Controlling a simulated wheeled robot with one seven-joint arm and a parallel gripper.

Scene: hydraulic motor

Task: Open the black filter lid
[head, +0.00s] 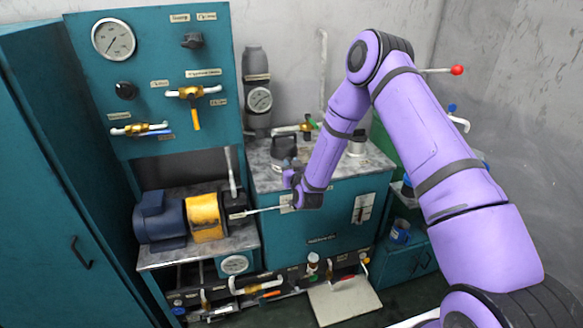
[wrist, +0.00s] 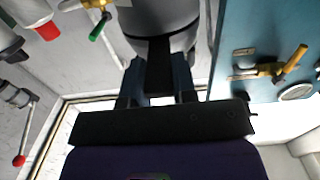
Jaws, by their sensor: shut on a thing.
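The black filter lid (head: 284,149) sits on top of the teal tank unit, in front of the tall grey cylinder. My gripper (head: 290,170) is low at the lid's front side, and the arm partly covers that area. In the wrist view my gripper's blue fingers (wrist: 158,88) are closed around a narrow black part of the lid (wrist: 159,66). I cannot tell from these frames whether the lid is raised.
The tall grey cylinder with a gauge (head: 256,90) stands behind the lid. A yellow valve with a green handle (head: 306,126) is close by to its right. A grey cap (head: 357,143) stands farther right. The blue and yellow motor (head: 190,217) is at lower left.

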